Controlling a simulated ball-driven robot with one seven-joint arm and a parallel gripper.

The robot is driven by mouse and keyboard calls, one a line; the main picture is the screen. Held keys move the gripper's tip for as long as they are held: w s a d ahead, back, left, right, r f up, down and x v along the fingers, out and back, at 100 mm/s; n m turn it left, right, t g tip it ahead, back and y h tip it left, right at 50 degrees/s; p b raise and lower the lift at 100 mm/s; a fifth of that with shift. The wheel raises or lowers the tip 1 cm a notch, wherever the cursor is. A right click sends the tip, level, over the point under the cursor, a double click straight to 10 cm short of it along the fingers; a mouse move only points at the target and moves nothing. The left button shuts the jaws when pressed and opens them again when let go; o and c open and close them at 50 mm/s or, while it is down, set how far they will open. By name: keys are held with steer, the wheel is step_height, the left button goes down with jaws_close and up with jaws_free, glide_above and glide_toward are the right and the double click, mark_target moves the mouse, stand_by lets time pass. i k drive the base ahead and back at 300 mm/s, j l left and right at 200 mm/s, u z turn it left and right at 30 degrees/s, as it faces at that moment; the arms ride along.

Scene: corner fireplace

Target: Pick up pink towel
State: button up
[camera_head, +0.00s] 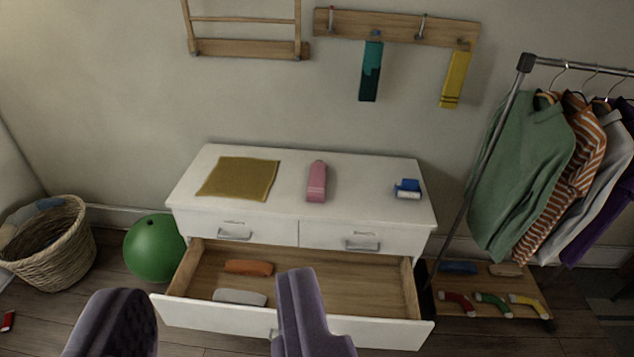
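The pink towel (316,183) lies rolled or folded, long and narrow, on the middle of the white dresser top (355,205). My gripper (215,305) is at the bottom of the view, with its two dark purple-grey fingers wide apart. It is open and nothing shows between the fingers but the dresser's drawer front behind. The gripper appears nearer to me than the dresser, and apart from the towel. The right finger covers part of the open drawer.
A mustard cloth (239,178) and a blue-and-white item (407,189) flank the towel. The open drawer (325,272) juts forward, holding orange and white rolls. A green ball (154,248) and basket (50,245) stand left; a clothes rack (493,150) stands right. Teal and yellow towels hang above.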

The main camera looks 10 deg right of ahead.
mark_target(316, 185)
steer(key=i+l+z, duration=0.25)
steer(key=i, duration=1.15)
steer(key=i+z, duration=0.25)
steer(key=i, duration=1.2)
